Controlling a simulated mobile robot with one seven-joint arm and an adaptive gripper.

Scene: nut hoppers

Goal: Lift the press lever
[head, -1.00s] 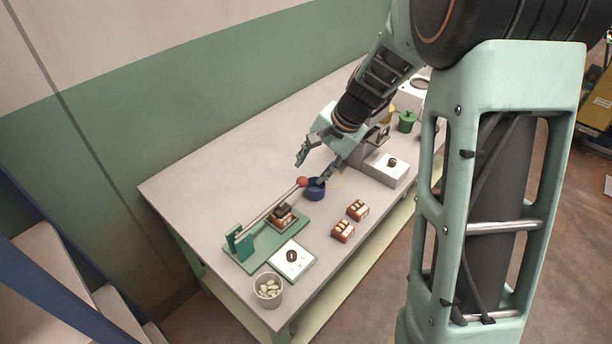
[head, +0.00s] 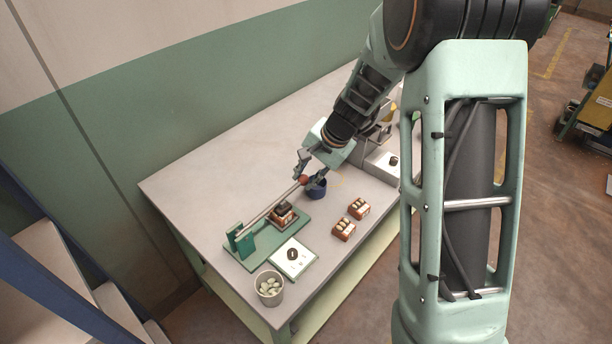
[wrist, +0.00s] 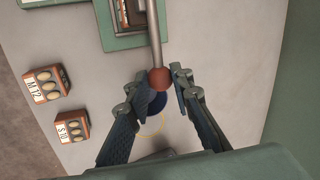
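The press lever (head: 270,208) is a metal rod with a red ball knob (head: 303,180), hinged on a green bracket (head: 240,240) and sloping over the green press base (head: 265,247). My gripper (head: 307,182) is at the knob end, with its fingers spread. In the wrist view, the knob (wrist: 159,79) lies between the two fingertips of my gripper (wrist: 163,82), close to the left finger. A small gap shows by the right finger. I cannot tell whether either finger touches it. A brown block (head: 282,218) sits beneath the lever.
A blue cup (head: 317,192) stands just below the gripper. Two brown nut blocks (head: 358,208) (head: 343,230) sit to the right. A white plate with a dark ring (head: 294,258) and a cup of pale pieces (head: 269,288) are near the front edge. The table's back left is clear.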

